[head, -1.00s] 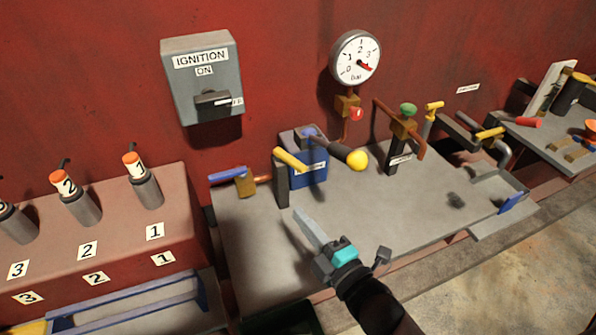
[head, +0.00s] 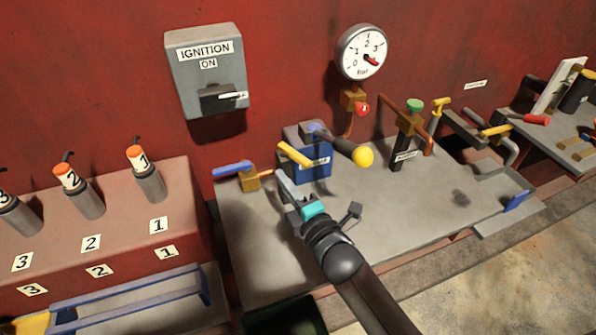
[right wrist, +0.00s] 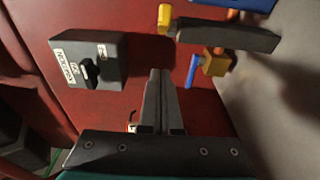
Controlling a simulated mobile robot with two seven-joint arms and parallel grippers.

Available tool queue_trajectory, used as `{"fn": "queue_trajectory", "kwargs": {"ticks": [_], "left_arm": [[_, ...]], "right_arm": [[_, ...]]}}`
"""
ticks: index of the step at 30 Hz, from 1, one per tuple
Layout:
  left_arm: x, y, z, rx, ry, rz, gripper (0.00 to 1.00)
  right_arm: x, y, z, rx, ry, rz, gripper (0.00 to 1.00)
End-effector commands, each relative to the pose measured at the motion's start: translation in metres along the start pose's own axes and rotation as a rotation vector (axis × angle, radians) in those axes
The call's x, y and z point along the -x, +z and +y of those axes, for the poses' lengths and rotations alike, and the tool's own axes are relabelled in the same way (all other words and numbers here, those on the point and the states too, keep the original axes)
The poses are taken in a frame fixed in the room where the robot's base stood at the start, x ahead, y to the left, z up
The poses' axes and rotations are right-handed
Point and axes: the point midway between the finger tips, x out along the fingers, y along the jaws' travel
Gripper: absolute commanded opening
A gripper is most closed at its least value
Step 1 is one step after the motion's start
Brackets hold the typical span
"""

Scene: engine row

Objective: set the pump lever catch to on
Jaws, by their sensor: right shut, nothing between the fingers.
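The pump is a blue box (head: 318,166) with a dark lever ending in a yellow ball (head: 363,156). A yellow handle (head: 294,154) tops a grey post in front of it; I cannot tell for sure that this is the lever catch, and its label is too small to read. The right wrist view shows the yellow end (right wrist: 164,17) and the grey post (right wrist: 235,37). My right gripper (head: 281,176) is shut and empty, overlapping the post in the head view. In the right wrist view its fingertips (right wrist: 160,73) are apart from the post. My left gripper is out of view.
A brass valve with a blue handle (head: 232,169) sits just left of the gripper. The ignition box (head: 206,72) and a gauge (head: 362,52) hang on the red wall. A green-topped valve (head: 414,107) stands to the right. The bench front (head: 380,220) is clear.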

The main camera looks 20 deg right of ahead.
Motion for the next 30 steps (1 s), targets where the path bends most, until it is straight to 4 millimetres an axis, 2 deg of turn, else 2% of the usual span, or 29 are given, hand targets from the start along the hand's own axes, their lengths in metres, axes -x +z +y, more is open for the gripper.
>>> {"fn": "queue_trajectory", "kwargs": {"ticks": [3, 9, 30], "left_arm": [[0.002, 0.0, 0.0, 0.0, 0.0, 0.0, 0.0], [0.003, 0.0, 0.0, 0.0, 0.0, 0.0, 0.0], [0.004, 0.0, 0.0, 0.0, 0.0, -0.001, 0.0]], "right_arm": [[-0.006, 0.018, 0.0, 0.005, -0.001, 0.0, 0.0], [-0.011, 0.035, 0.0, 0.0, 0.0, 0.001, 0.0], [-0.009, 0.045, 0.0, 0.002, -0.002, 0.029, 0.0]]}}
